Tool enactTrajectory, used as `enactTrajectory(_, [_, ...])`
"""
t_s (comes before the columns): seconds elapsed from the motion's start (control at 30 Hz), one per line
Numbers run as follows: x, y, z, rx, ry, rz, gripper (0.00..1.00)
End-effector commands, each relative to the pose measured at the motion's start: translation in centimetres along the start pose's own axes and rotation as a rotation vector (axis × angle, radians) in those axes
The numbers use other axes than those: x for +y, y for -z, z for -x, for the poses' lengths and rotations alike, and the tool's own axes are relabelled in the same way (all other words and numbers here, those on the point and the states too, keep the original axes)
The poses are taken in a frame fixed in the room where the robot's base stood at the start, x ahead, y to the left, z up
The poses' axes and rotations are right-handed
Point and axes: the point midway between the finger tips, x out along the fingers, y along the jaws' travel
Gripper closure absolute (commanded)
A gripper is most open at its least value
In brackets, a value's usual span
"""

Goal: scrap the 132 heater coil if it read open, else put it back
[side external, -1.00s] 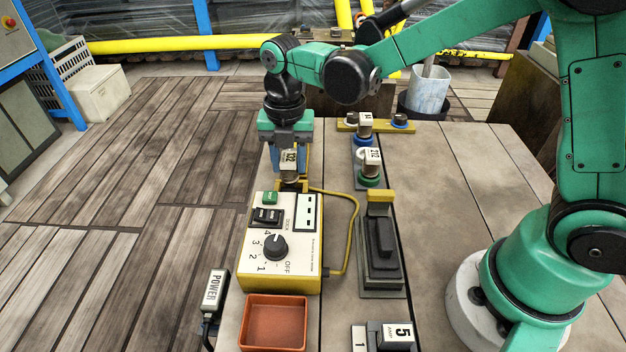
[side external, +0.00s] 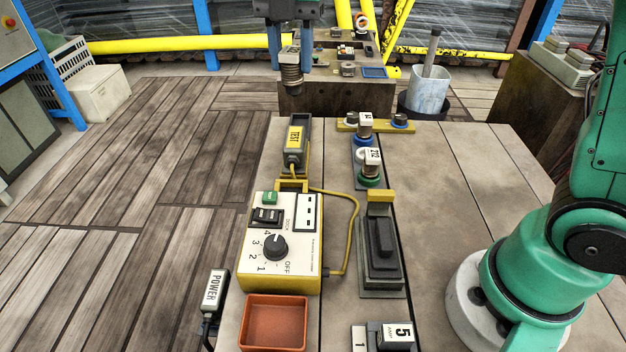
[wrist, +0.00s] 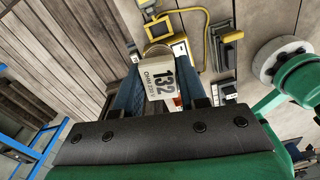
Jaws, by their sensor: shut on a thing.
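My gripper (side external: 291,60) is shut on the 132 heater coil (side external: 291,76), held high in front of the brown block at the back. In the wrist view the coil's pale block (wrist: 160,78) reads 132 between the blue fingers. The tester (side external: 258,278) is a cream and yellow box with a dial (side external: 275,247) and a white display (side external: 307,212) with a few dark marks, too small to read surely. Its socket labelled TEST (side external: 296,140) stands empty behind it. Two other coils, one marked 212 (side external: 372,160), stand upright right of the socket.
An empty red tray (side external: 246,325) sits at the front left. A brown block (side external: 335,103) and a pale bucket (side external: 430,90) stand behind the table.

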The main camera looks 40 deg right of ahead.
Motion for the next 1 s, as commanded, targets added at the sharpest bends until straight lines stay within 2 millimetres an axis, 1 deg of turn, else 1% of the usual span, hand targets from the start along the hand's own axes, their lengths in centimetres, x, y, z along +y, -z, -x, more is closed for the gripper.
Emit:
enactTrajectory(0.03, [-0.6, -1.4, -1.0, 0.0, 0.0, -0.108, 1.0])
enactTrajectory(0.17, [-2.9, -5.3, -4.3, 0.0, 0.0, -0.485, 1.0])
enactTrajectory(0.2, [-3.8, -6.4, -5.3, 0.0, 0.0, -0.606, 1.0])
enactTrajectory(0.3, [-6.4, -8.6, -7.8, 0.0, 0.0, -0.897, 1.0])
enactTrajectory(0.4, [-8.7, -10.1, -9.7, 0.0, 0.0, -1.133, 1.0])
enactTrajectory(0.5, [-10.2, -10.9, -10.9, 0.0, 0.0, -1.292, 1.0])
enactTrajectory(0.6, [-11.0, -11.2, -11.7, 0.0, 0.0, -1.372, 1.0])
enactTrajectory(0.67, [-11.2, -11.2, -12.0, 0.0, 0.0, -1.39, 1.0])
enactTrajectory(0.77, [-11.2, -11.2, -12.7, 0.0, 0.0, -1.394, 1.0])
enactTrajectory(1.0, [-11.2, -11.2, -15.0, 0.0, 0.0, -1.39, 1.0])
